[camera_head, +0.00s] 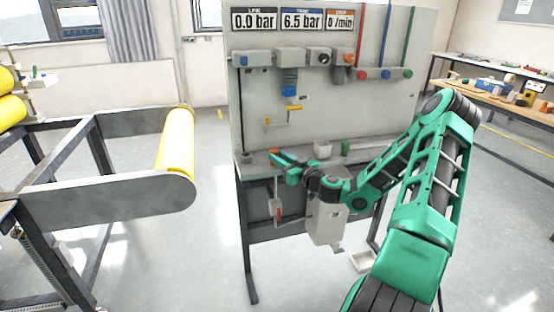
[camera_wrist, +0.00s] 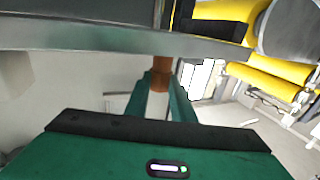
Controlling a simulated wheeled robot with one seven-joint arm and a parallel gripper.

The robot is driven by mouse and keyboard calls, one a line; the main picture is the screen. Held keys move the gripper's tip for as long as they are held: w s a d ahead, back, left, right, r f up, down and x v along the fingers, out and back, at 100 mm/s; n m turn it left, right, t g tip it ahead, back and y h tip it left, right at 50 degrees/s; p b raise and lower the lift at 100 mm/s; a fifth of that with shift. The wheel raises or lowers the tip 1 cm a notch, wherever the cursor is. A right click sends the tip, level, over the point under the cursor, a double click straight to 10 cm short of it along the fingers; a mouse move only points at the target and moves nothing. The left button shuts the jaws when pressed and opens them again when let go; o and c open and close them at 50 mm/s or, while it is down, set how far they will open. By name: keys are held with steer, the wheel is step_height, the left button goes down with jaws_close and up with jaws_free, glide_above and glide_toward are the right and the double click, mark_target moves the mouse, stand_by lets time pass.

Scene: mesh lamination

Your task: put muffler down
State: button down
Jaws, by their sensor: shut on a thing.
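The muffler (camera_wrist: 161,72) looks like a small copper-brown cylinder in the wrist view. It sits between the two green fingers of my gripper (camera_wrist: 161,88), which is shut on it. Its far end reaches up to a grey metal edge and is partly hidden there. In the head view my gripper (camera_head: 276,160) is at the front left of the grey workbench (camera_head: 250,172), at about the height of its top. A small orange spot (camera_head: 273,151) shows by the fingertips; I cannot tell whether it is the muffler. I cannot tell whether the muffler touches the bench.
A grey panel (camera_head: 330,115) with valves, hoses and pressure displays rises behind the bench. A small green cup (camera_head: 345,147) and a grey block (camera_head: 322,149) stand on the bench top. A frame with a yellow roller (camera_head: 175,140) stands left; open floor lies between.

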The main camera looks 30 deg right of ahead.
steer(key=c, duration=1.5)
jaws_free()
steer(key=s+d, duration=0.1)
steer(key=s, duration=1.1)
steer(key=s+a+f+n+g+y, duration=0.1)
steer(key=a+f+n+g+y, duration=0.15)
steer(key=a, duration=0.35)
steer(key=s+a+f+n+g+y, duration=0.1)
steer(key=a+f+n+g+y, duration=0.15)
steer(key=a, duration=0.35)
steer(key=s+a+f+g, duration=0.3)
steer(key=s+g, duration=0.4)
steer(key=s, duration=0.1)
steer(key=s+d+r+m+g+h, duration=0.2)
steer(key=s+r+m, duration=0.2)
steer(key=s, duration=0.3)
steer(key=s+d+r+m+g+h, duration=0.2)
steer(key=s+r+m, duration=0.2)
steer(key=s+r, duration=0.2)
steer(key=s+d+r+m+g+h, duration=0.2)
steer(key=s+r+m, duration=0.2)
steer(key=s, duration=0.6)
steer(key=shift+s+r+m+h, duration=0.15)
steer(key=shift+r+m+h, duration=0.15)
steer(key=shift+r+m, duration=0.1)
